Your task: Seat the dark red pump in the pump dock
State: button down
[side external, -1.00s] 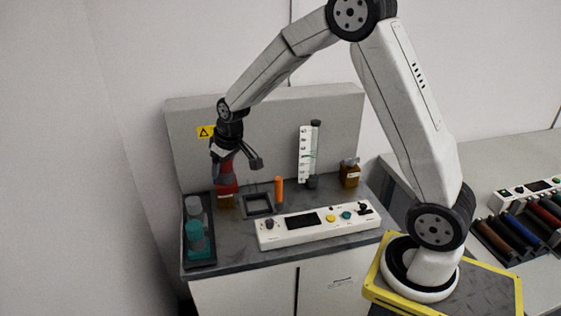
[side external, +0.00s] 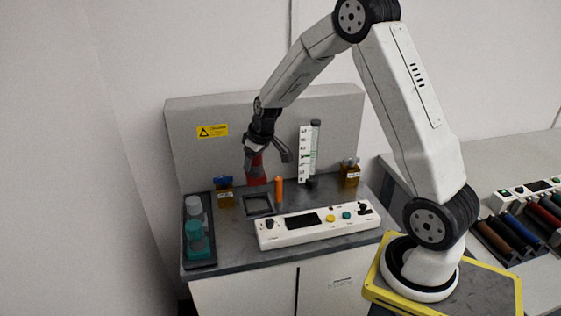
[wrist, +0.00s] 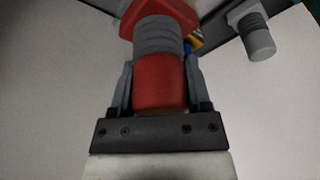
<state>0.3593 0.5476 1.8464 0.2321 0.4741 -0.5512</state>
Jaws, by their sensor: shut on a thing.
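The dark red pump (side external: 256,172) is held by my gripper (side external: 267,157) above the bench, slightly tilted. In the wrist view the pump (wrist: 158,82) has a red body and a grey ribbed collar, and sits between both fingers of my gripper (wrist: 158,95). The pump dock appears to be the dark square frame (side external: 247,209) on the bench, which looks empty. The pump is above and around the back of this frame in the side view, apart from it. The exact height and alignment cannot be told.
An orange post (side external: 279,188) stands just right of the frame. A blue-capped amber bottle (side external: 225,197) is left. A black tray (side external: 203,262) holds grey and teal pieces. A white control panel (side external: 290,238) lies in front. Another amber bottle (side external: 349,176) and a scaled column (side external: 305,155) stand at right.

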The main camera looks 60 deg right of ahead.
aim_at(254, 179)
jog(key=shift+f, duration=2.55)
jog(key=shift+f, duration=0.2)
jog(key=shift+f, duration=0.4)
jog(key=shift+f, duration=0.3)
jog(key=shift+f, duration=0.3)
jog(key=shift+f, duration=0.4)
jog(key=shift+f, duration=0.35)
jog(key=shift+f, duration=0.1)
